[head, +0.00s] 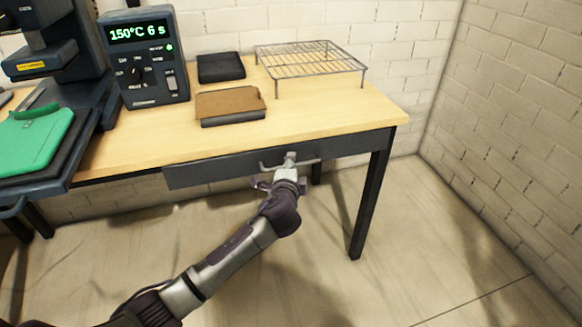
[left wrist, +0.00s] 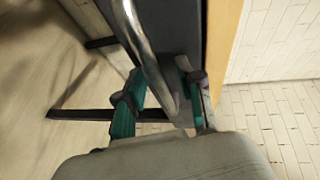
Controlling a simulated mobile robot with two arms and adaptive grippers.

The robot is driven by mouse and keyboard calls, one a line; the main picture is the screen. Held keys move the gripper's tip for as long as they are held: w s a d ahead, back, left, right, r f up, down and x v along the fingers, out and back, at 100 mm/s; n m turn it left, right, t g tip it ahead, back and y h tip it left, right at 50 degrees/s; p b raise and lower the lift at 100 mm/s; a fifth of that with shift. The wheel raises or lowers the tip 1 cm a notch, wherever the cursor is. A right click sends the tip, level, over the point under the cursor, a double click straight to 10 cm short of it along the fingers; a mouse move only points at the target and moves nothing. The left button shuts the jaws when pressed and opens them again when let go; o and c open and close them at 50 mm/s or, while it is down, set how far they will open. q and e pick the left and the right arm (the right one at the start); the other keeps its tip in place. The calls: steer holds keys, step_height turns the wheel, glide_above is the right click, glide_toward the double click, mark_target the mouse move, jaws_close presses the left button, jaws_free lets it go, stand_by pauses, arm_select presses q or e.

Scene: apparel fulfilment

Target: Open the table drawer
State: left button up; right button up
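The table drawer (head: 225,171) has a dark grey front just under the wooden tabletop, and it looks closed, about flush with the table edge. Its metal bar handle (head: 308,161) is at the middle of the front. My left gripper (head: 287,166) is at the handle. In the left wrist view the handle bar (left wrist: 140,45) runs between the two fingers of my left gripper (left wrist: 162,98). The fingers stand apart, one on each side of the bar, with gaps visible. My right gripper is in neither view.
On the table (head: 355,118) are a wire rack (head: 310,60), a brown-topped pad (head: 230,104), a black block (head: 220,67) and a control box (head: 146,60). A heat press with a green garment (head: 35,140) stands at left. Floor in front is clear.

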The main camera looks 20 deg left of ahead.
arm_select(q)
jaws_close()
steer(key=shift+f, duration=0.1)
stand_by(0.4)
